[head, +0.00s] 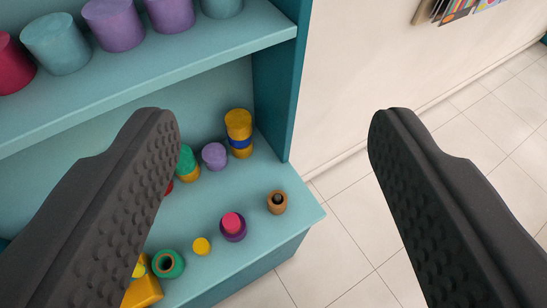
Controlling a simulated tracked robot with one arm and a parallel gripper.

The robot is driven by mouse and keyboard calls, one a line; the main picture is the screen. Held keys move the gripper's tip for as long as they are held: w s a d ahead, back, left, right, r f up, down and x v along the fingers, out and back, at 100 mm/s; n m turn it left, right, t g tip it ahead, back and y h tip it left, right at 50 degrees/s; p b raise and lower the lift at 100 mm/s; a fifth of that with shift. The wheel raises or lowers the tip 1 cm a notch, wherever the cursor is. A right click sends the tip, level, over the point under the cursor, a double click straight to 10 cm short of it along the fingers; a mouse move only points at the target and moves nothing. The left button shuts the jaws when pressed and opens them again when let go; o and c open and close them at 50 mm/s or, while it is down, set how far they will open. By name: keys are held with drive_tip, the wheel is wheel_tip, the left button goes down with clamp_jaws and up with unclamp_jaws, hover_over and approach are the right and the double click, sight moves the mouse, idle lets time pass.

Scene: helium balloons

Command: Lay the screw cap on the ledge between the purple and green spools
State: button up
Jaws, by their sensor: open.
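A small yellow round piece (201,246), which looks like the screw cap, lies on the teal ledge (255,252) between two spools. The green spool (178,259) with a dark hole is to its left, and the purple spool (240,236) is to its right. A pink-red piece (232,221) sits in or on top of the purple spool. My gripper (274,118) is wide open with nothing between its fingers. Its fingers are in the foreground, apart from the ledge things. The left finger hides part of the ledge.
A brown spool (277,203) stands near the ledge's right end. Behind are a lilac piece (214,155), a yellow-blue stack (239,130) and a green-yellow stack (187,163). An upper shelf (190,69) holds several cylinders. A yellow block (143,291) is partly hidden. Tiled floor (345,230) lies right.

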drive_tip(key=shift+m+t, duration=0.3)
drive_tip(key=shift+t, duration=0.5)
drive_tip(key=s+r, duration=0.1)
drive_tip(key=r, duration=0.1)
drive_tip(key=s+d+r, duration=0.1)
drive_tip(key=s+r, duration=0.1)
drive_tip(key=shift+s+d+r, duration=0.2)
drive_tip(key=shift+s, duration=0.05)
